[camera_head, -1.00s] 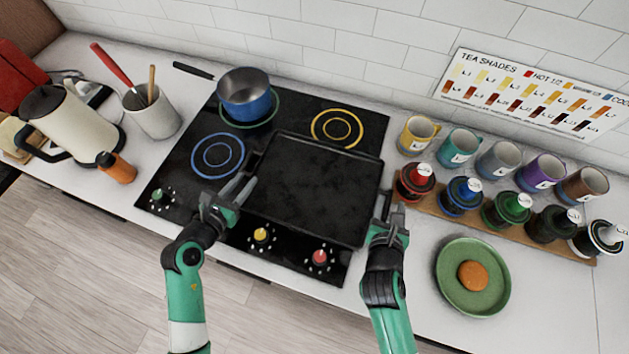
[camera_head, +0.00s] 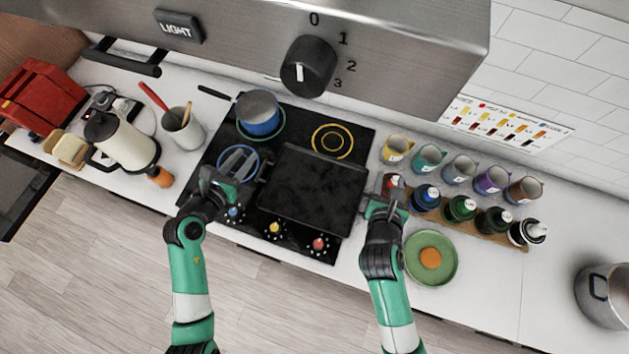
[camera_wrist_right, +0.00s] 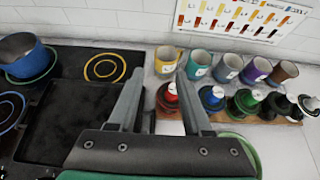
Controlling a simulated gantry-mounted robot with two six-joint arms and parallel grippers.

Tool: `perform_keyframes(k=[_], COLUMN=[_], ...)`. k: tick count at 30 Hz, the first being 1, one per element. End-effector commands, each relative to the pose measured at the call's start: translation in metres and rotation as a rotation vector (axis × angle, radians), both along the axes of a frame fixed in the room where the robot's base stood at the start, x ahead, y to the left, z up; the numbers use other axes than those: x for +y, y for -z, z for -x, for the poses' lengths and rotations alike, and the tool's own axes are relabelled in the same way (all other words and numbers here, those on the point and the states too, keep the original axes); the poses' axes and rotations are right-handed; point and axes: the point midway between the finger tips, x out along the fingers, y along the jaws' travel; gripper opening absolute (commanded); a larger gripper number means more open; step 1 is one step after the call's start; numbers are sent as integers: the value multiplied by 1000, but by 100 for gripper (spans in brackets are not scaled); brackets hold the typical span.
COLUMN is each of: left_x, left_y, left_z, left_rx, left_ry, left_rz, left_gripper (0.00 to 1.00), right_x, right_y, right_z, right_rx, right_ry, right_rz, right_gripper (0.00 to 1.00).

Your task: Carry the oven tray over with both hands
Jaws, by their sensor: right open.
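The black rectangular oven tray (camera_head: 315,192) lies flat on the hob's right part; it also shows at the left of the right wrist view (camera_wrist_right: 72,122). My left gripper (camera_head: 236,172) is at the tray's left side, over the hob, with its fingers apart and nothing seen between them. My right gripper (camera_head: 386,196) is just beyond the tray's right edge. Contact with the tray cannot be told on either side.
A blue pot (camera_head: 259,116) stands at the back of the black hob (camera_head: 348,118). Mugs (camera_head: 459,169) and a bottle rack (camera_head: 470,228) stand right of the tray. A green plate (camera_head: 431,272) is near my right arm. A steel hood (camera_head: 400,50) overhangs the back.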

Motion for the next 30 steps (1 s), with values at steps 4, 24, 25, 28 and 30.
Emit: perform_keyframes(k=[4, 24, 25, 28, 30], left_x=[0, 0, 0, 0, 0], left_y=[-45, -62, -62, -62, -62], left_z=[0, 0, 0, 0, 0], left_rx=[0, 0, 0, 0, 0], left_ry=[0, 0, 0, 0, 0], left_rz=[0, 0, 0, 0, 0], left_gripper=[35, 35, 35, 35, 35], right_x=[0, 15, 17, 24, 29], right_y=[-45, -85, -89, -101, -108], right_z=[0, 38, 44, 65, 77], right_rx=[0, -2, -3, -3, -2], right_ry=[0, -5, -6, -6, -6], right_rz=[0, -1, -1, -1, 0], right_gripper=[49, 49, 49, 49, 49])
